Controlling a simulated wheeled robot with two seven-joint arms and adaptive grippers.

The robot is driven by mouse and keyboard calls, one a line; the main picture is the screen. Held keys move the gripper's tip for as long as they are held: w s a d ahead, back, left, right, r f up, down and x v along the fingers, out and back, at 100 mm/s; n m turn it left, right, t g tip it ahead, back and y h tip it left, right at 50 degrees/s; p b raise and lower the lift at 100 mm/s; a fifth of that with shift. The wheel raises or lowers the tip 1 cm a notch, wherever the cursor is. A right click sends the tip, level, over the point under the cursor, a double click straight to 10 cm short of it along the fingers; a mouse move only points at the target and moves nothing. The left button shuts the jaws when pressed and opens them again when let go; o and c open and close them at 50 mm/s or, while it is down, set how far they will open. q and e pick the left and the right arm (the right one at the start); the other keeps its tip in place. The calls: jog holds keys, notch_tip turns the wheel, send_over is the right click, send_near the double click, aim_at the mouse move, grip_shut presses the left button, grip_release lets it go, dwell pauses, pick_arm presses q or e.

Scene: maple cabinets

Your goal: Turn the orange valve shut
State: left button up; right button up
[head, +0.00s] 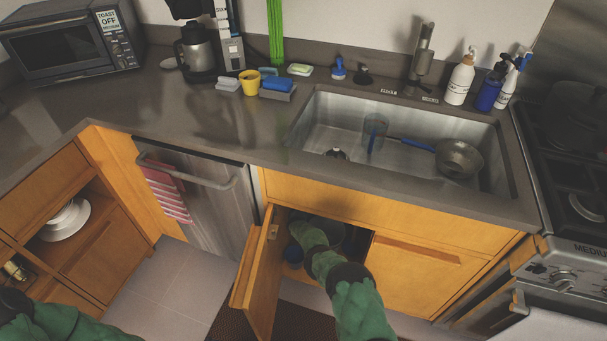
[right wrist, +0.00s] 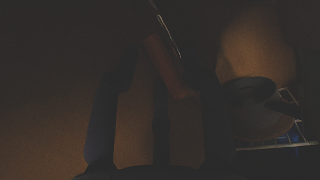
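The right wrist view is very dark. A dull reddish-orange bar (right wrist: 168,68), which looks like the valve's handle, runs at a slant between the dark fingers of my right gripper (right wrist: 163,75). The fingers stand apart, one on each side of it; I cannot tell whether either touches it. In the head view my right arm reaches through the open door under the sink, and its gripper and the valve are hidden inside. My left arm shows only at the lower left corner, with its gripper out of view.
The open cabinet door (head: 258,277) stands just left of my right arm. A rounded item in a white wire rack (right wrist: 277,143) is at the right inside the cabinet. The sink (head: 400,150) is above, holding a pan (head: 459,158). The stove (head: 575,165) stands at right.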

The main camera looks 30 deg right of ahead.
grip_shut()
jog(key=shift+m, duration=0.3)
jog(key=shift+s+d+m+g+h, duration=0.15)
jog(key=shift+m+g+h, duration=0.25)
jog(key=shift+m, duration=0.55)
jog(key=shift+s+d+m+g+h, duration=0.1)
jog(key=shift+m+g+h, duration=0.1)
jog(key=shift+m+h, duration=0.6)
jog(key=shift+o, duration=2)
grip_release()
jog(key=shift+s+a+f, duration=0.1)
jog(key=shift+a, duration=0.05)
